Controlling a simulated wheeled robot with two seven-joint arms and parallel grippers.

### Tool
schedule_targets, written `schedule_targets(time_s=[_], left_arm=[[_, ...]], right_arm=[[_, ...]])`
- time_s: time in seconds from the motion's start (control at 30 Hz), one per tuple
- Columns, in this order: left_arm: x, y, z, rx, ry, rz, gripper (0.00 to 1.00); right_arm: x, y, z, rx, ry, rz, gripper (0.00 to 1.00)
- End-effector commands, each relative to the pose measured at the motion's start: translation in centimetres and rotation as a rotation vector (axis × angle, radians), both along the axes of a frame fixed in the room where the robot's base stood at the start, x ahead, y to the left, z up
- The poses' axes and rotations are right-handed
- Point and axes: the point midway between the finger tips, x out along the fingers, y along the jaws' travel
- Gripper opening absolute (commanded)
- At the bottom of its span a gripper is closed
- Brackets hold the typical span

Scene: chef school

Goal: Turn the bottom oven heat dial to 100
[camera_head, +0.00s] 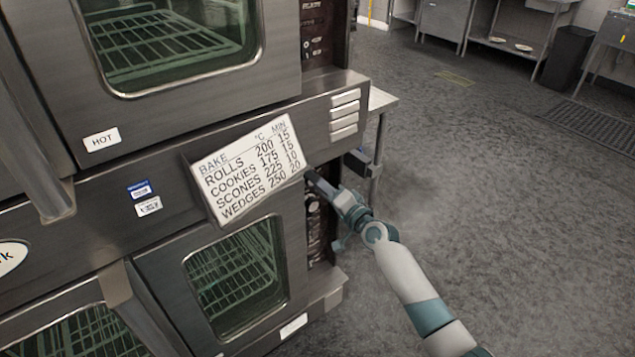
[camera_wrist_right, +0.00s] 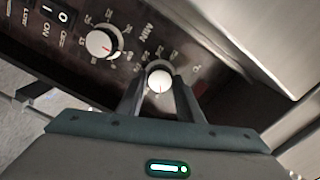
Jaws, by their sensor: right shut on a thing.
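The bottom oven's control panel (camera_head: 317,232) is a dark strip to the right of the lower oven door, partly hidden by my right arm. My right gripper (camera_head: 312,178) reaches its top end from the right. In the right wrist view, its fingers (camera_wrist_right: 160,92) are shut on a round white dial (camera_wrist_right: 159,77) with a red mark pointing down in the picture. A second white dial (camera_wrist_right: 101,43) with a red mark sits to the upper left, apart from the fingers. The numbers around both dials are too small to read surely. My left gripper is not in view.
A baking chart (camera_head: 250,168) hangs at a tilt just left of the gripper. The upper oven (camera_head: 170,45) is above. A switch marked ON and OFF (camera_wrist_right: 55,16) is beside the second dial. Open grey floor (camera_head: 500,200) lies to the right.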

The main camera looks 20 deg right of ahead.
Motion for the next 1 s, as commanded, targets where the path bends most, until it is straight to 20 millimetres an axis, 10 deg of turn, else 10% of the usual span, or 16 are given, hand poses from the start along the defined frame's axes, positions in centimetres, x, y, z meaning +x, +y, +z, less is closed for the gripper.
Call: schedule_targets(time_s=[0.7, 0.73, 0.8, 1.0], left_arm=[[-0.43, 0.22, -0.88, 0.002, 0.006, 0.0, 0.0], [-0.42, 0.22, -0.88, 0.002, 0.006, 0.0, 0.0], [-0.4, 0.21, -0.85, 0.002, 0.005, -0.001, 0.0], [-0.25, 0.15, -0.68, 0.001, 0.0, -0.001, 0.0]], right_arm=[[-0.03, -0.04, -0.11, 0.105, 0.04, -0.001, 0.11], [-0.03, -0.04, -0.11, 0.105, 0.04, -0.001, 0.35], [-0.03, -0.04, -0.11, 0.105, 0.04, -0.001, 0.52], [-0.01, -0.02, -0.06, 0.105, 0.039, 0.0, 0.52]])
